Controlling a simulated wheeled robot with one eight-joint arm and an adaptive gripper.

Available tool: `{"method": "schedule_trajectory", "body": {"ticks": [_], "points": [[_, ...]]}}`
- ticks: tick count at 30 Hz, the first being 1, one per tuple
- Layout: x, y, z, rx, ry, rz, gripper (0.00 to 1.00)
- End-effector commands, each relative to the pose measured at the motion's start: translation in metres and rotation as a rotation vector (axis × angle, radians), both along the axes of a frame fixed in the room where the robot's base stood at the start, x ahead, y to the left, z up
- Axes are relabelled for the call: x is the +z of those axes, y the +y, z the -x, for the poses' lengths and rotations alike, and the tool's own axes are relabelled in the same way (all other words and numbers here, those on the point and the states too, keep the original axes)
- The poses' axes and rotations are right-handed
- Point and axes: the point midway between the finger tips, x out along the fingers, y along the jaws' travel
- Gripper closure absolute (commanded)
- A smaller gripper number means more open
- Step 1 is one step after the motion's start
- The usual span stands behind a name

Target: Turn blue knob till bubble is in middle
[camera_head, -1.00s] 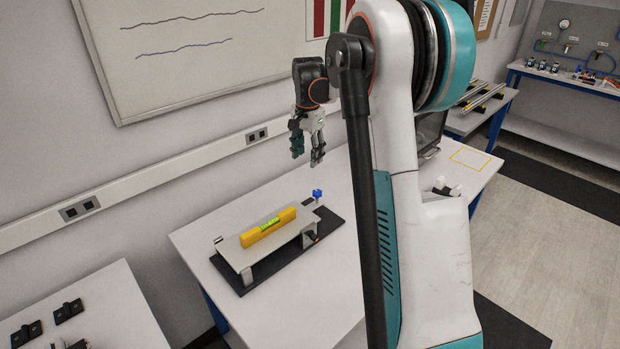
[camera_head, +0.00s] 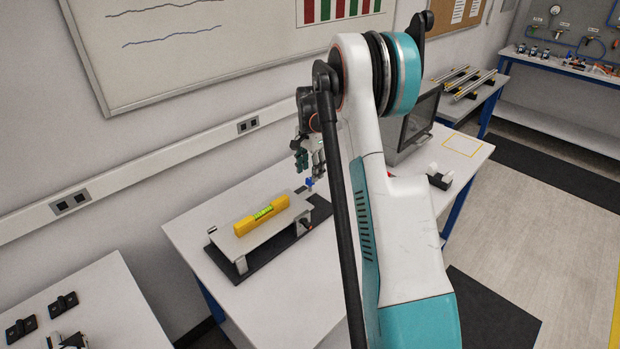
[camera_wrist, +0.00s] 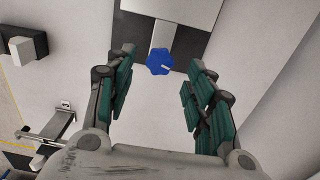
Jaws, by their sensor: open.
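The blue knob (camera_head: 309,182) is at the right end of a tilting plate (camera_head: 268,233) on a black base on the white table. It also shows in the wrist view (camera_wrist: 160,61), between and beyond the fingertips. A yellow spirit level (camera_head: 261,214) lies on the plate. Its green vial shows, but the bubble is too small to place. My gripper (camera_head: 310,162) is open, fingers pointing down, just above the knob in the head view. In the wrist view my gripper (camera_wrist: 158,80) has a finger on each side of the knob, with gaps on both sides.
A monitor (camera_head: 418,122) and a small black-and-white item (camera_head: 439,177) stand to the right on the table (camera_head: 300,288). The wall rail (camera_head: 165,157) runs behind. The table front is clear.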

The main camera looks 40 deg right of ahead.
Motion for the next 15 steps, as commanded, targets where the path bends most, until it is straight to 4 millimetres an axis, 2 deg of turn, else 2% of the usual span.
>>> {"method": "schedule_trajectory", "body": {"ticks": [1, 6, 15], "points": [[-0.009, 0.0, 0.0, 0.0, 0.0, 0.0, 0.51], [-0.025, 0.0, 0.0, 0.0, 0.0, 0.0, 0.51], [-0.03, 0.0, 0.0, 0.0, 0.0, 0.0, 0.51]]}}
